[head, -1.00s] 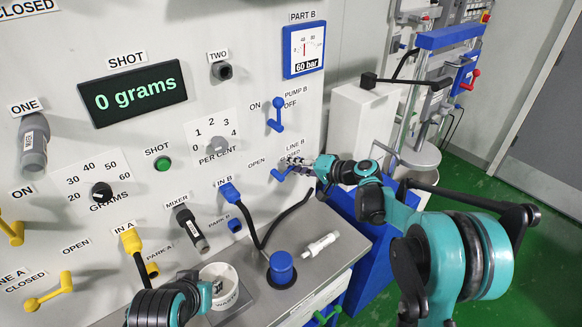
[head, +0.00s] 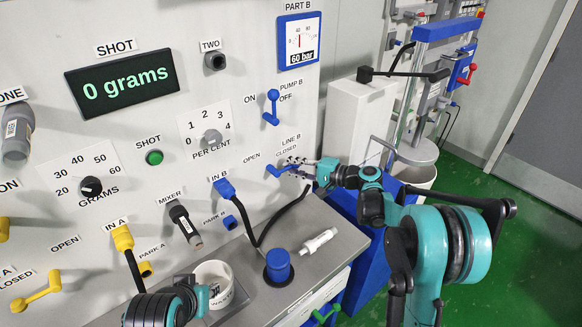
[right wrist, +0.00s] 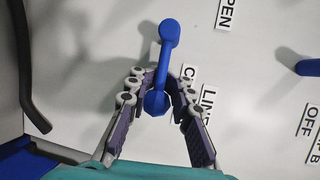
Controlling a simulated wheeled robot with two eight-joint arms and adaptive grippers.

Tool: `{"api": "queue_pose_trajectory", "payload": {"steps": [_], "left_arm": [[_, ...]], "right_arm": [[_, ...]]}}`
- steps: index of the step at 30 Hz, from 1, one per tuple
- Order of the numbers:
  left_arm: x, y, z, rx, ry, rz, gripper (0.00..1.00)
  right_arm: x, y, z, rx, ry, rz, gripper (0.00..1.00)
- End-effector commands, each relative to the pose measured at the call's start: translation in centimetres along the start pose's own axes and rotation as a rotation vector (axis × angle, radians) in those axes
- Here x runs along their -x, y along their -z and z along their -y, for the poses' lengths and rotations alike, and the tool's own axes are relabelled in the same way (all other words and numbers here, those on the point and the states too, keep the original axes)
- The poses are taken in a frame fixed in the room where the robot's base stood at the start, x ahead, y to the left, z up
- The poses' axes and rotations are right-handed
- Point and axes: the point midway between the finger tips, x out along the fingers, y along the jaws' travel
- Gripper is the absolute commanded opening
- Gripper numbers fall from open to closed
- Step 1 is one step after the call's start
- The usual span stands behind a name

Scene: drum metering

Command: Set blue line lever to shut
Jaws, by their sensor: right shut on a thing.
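The blue line lever (head: 278,170) sits on the panel below the LINE B label, by the OPEN and CLOSED markings. It also shows in the right wrist view (right wrist: 163,64). My right gripper (head: 297,167) is shut on the lever's right end, just below the word CLOSED. In the right wrist view, the fingers of this gripper (right wrist: 158,98) flank the near end of the lever; its other end stands clear above them. They partly cover the CLOSED label. My left arm shows at the bottom of the head view, its fingers not clear.
The blue PUMP B lever (head: 271,107) stands above the line lever. The IN B hose (head: 245,215) hangs to the lower left. A white cup (head: 214,275), a blue cylinder (head: 279,267) and a white tube (head: 319,241) are on the bench (head: 345,247).

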Motion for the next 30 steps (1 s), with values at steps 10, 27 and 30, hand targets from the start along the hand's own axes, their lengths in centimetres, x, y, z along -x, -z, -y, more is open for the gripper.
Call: {"api": "queue_pose_trajectory", "payload": {"steps": [10, 27, 30], "left_arm": [[0.0, 0.0, 0.0, 0.000, 0.000, 0.000, 0.30], [0.0, 0.0, 0.0, 0.000, 0.000, 0.000, 0.30], [0.0, 0.0, 0.0, 0.000, 0.000, 0.000, 0.30]], "right_arm": [[0.1, 0.3, 0.0, 0.001, -0.001, -0.007, 0.30], [4.3, 0.2, -0.1, 0.000, -0.001, -0.007, 0.30], [6.6, 0.3, -0.1, 0.001, -0.001, -0.008, 0.30]]}}
